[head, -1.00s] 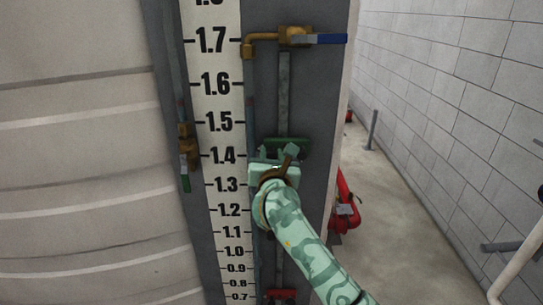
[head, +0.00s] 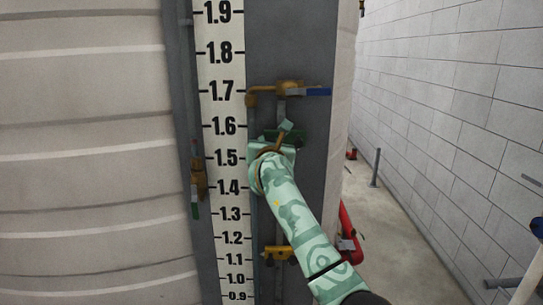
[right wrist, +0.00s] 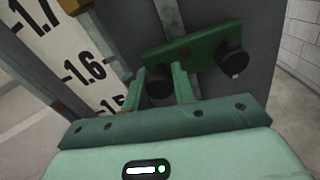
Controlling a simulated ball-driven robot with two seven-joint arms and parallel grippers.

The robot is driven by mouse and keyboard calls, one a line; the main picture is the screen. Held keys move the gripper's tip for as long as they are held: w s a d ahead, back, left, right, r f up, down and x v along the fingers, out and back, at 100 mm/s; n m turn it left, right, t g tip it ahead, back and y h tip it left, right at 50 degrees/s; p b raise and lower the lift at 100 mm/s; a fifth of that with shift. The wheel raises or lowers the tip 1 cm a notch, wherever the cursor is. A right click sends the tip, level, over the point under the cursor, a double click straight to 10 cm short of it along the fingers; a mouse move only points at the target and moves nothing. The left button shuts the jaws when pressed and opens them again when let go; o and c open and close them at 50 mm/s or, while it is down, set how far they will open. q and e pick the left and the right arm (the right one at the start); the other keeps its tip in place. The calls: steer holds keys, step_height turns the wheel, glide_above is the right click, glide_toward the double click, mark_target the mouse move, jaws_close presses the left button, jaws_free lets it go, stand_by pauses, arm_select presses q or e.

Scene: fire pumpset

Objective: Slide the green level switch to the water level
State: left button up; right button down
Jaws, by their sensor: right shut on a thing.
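The green level switch (head: 296,137) is a green plate on a vertical rail on the grey panel, between about 1.5 and 1.6 on the white scale (head: 224,185). In the right wrist view the green plate (right wrist: 190,50) is slightly tilted and carries two black knobs. My right gripper (right wrist: 159,86) has its two fingers around the left black knob (right wrist: 160,78) and is shut on it. In the head view the right gripper (head: 281,142) partly covers the switch. I cannot make out the water level. My left gripper is not in view.
A brass valve with a blue handle (head: 304,91) sits just above the switch. A yellow switch (head: 279,253) is lower on the panel. Another brass valve (head: 197,178) is left of the scale. A red pipe (head: 350,232) stands right of the panel, before open floor.

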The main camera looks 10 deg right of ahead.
steer(key=shift+r, duration=0.45)
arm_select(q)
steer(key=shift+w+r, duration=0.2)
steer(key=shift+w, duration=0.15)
arm_select(e)
steer(key=shift+f, duration=0.1)
steer(key=c, duration=1.4)
jaws_free()
steer(key=shift+c, duration=0.2)
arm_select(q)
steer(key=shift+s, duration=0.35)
arm_select(e)
steer(key=o, duration=0.3)
arm_select(q)
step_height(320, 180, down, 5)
steer(key=b, duration=0.4)
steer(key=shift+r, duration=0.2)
arm_select(e)
steer(key=v, duration=1.6)
steer(key=shift+s, duration=0.2)
